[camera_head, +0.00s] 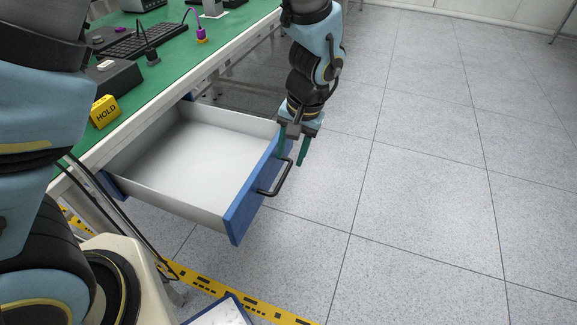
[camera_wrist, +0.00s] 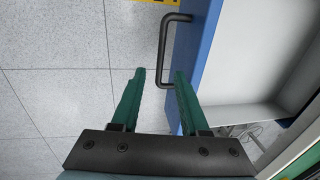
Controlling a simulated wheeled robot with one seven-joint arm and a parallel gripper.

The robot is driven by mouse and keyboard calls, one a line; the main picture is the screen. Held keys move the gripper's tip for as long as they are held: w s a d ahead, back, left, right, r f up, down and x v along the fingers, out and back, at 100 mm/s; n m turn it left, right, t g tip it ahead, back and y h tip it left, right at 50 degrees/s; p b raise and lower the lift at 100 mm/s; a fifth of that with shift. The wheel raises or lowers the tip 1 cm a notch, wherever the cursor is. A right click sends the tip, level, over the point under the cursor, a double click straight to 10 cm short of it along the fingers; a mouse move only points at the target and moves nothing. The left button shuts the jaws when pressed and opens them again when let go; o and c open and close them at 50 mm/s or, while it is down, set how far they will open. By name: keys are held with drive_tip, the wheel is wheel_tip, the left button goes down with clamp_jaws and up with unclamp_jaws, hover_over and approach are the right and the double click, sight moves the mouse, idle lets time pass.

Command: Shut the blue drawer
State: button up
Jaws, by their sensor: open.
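The blue drawer (camera_head: 251,196) is pulled out from under the green-topped workbench, and its pale inside is empty. Its dark bar handle (camera_head: 281,178) sits on the blue front. My gripper (camera_head: 293,158) is at the far end of the drawer front, its green fingers pointing down near the front's top edge. In the wrist view, my gripper (camera_wrist: 158,75) is open and empty. The blue front (camera_wrist: 203,50) lies by the right finger, and the handle (camera_wrist: 165,50) is ahead of the fingertips. I cannot tell whether the right finger touches the front.
The workbench (camera_head: 150,75) bears a keyboard (camera_head: 135,42), a yellow HOLD block (camera_head: 104,111) and black devices. Yellow-black tape (camera_head: 205,287) and a blue-edged board (camera_head: 222,313) lie on the floor near the bottom. The tiled floor (camera_head: 420,180) to the right is clear.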

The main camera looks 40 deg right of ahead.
sight(284, 174)
drive_tip(key=f, duration=0.4)
drive_tip(key=w+f, duration=0.1)
drive_tip(key=shift+a+f+p, duration=0.35)
drive_tip(key=shift+f, duration=0.05)
drive_tip(key=shift+c, duration=0.2)
clamp_jaws()
idle(0.9)
